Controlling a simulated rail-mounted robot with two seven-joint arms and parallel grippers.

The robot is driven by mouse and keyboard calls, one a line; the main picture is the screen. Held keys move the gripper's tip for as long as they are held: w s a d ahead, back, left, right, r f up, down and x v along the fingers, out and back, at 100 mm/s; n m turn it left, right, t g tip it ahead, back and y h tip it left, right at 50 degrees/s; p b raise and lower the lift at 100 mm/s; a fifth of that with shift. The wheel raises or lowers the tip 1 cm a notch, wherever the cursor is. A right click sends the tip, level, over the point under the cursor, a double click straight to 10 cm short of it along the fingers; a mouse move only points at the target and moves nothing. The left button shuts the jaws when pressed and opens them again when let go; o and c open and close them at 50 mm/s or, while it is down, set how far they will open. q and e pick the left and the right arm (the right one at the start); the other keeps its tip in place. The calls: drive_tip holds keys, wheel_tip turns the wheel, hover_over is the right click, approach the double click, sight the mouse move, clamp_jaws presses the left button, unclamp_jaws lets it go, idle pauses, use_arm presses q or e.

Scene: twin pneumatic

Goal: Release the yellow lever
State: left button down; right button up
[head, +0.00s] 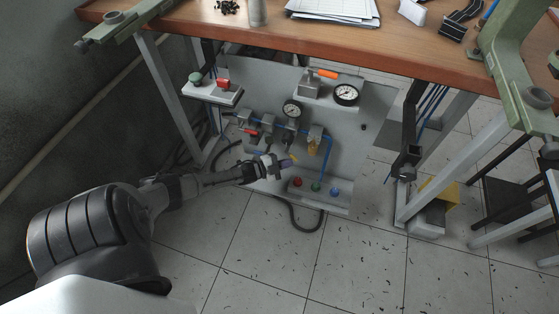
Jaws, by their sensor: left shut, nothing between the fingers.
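A pneumatic panel (262,82) hangs under the wooden table and carries valves, gauges and blue hoses. A small yellow part (313,148), which looks like the yellow lever, sits at the right end of the middle valve row. Its exact position is too small to tell. My left gripper (291,161) is shut and empty, in front of the panel. In the picture it is just below and left of the yellow part, and a gap shows between them. My right gripper is not in view.
Red, green and blue buttons (316,187) sit on a ledge below the gripper. A red lever (250,132) is left on the valve row, and an orange handle (327,74) is above. The wooden table (280,37) overhangs the panel.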

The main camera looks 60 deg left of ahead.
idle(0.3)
use_arm(q)
drive_tip(key=s+p, duration=0.5)
drive_tip(key=s, duration=0.8)
drive_tip(key=shift+a, duration=0.15)
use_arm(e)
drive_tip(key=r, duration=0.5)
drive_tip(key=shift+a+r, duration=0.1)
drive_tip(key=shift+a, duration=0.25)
use_arm(q)
drive_tip(key=shift+f, duration=0.1)
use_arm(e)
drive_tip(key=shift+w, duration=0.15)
use_arm(q)
drive_tip(key=shift+s, duration=0.1)
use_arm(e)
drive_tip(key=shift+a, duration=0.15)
